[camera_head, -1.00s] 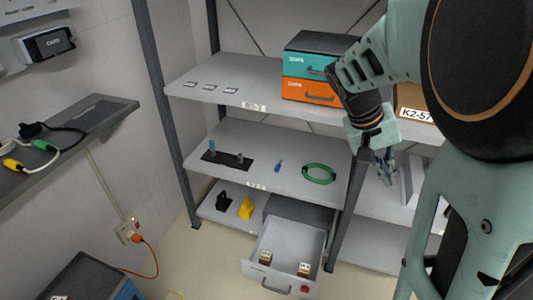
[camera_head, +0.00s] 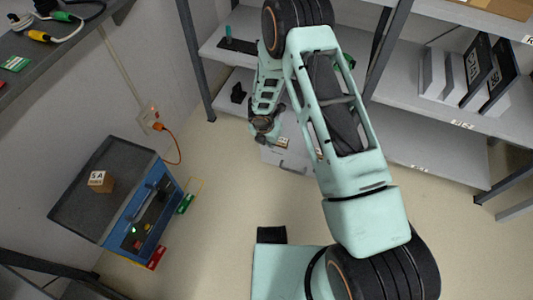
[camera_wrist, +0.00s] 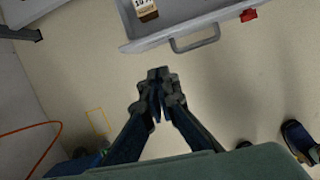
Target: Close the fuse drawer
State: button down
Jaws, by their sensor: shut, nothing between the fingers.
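The grey fuse drawer (camera_head: 285,163) stands pulled out low at the foot of the shelf rack, largely hidden behind my arm in the head view. In the wrist view, the front of the drawer (camera_wrist: 170,38) crosses the top, with its grey bar handle (camera_wrist: 196,40) and a red piece (camera_wrist: 249,15) on its front. A small labelled box (camera_wrist: 146,9) lies inside it. My gripper (camera_wrist: 158,72) is shut and empty, over the floor just in front of the drawer, apart from the handle. In the head view my gripper (camera_head: 264,136) appears beside the drawer's left end.
An orange cable (camera_head: 178,146) hangs from the wall socket. Rack posts (camera_head: 388,50) flank the drawer. Floor in front is clear.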

jog(key=w+f+n+b, duration=0.1)
jog(key=w+f+b, duration=0.3)
jog(key=f, duration=0.7)
jog(key=shift+w+d+f+y, duration=0.2)
jog(key=shift+w+f+y, duration=0.05)
jog(key=shift+w+y, duration=0.05)
jog(key=shift+w, duration=0.1)
